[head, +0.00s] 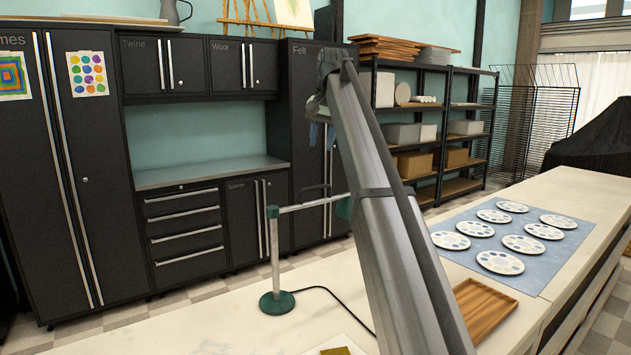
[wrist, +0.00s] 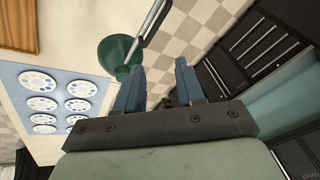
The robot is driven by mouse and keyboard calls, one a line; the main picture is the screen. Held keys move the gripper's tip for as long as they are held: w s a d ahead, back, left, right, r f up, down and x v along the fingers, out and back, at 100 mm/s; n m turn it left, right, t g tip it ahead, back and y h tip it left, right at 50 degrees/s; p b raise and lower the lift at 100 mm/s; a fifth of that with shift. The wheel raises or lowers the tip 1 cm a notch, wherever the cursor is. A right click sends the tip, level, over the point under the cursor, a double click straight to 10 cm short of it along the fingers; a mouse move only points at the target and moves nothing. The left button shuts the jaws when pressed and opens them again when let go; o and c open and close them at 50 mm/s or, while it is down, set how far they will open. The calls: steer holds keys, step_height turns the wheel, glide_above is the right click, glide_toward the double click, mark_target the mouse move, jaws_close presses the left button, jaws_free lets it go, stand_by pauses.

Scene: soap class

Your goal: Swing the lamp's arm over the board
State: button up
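The lamp has a green round base (head: 277,302), a pale metal post (head: 274,250) and a level arm (head: 312,203) reaching right. At the arm's end is a green shade (head: 344,208), partly hidden behind my arm. In the wrist view the shade (wrist: 118,57) lies beyond the left finger, and the lamp's arm (wrist: 155,20) runs up from it. My gripper (head: 320,134) points down above the shade, partly hidden. In the wrist view its blue fingers (wrist: 160,66) are apart with nothing visibly held. A white sheet or board (head: 345,346) with an olive patch shows at the bottom edge; I cannot tell if it is the board.
A wooden tray (head: 484,306) lies on the pale counter (head: 220,325) at the right. Behind it a blue mat (head: 460,252) holds several white palettes. A dark cable (head: 335,297) runs from the lamp's base. Dark cabinets (head: 190,230) stand beyond the counter.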

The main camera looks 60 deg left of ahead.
mark_target(316, 188)
steer(key=a+f+m, duration=0.1)
steer(key=f+m, duration=0.1)
steer(key=f, duration=0.2)
steer(key=a+f+m+h, duration=0.1)
steer(key=f+m, duration=0.2)
steer(key=f, duration=0.1)
steer(key=a+f+m+g, duration=0.1)
steer(key=f+m, duration=0.2)
steer(key=f, duration=0.1)
steer(key=shift+a+f+h, duration=0.1)
steer(key=shift+f+h, duration=0.1)
steer(key=shift+h, duration=0.1)
stand_by(0.4)
jaws_close()
stand_by(0.4)
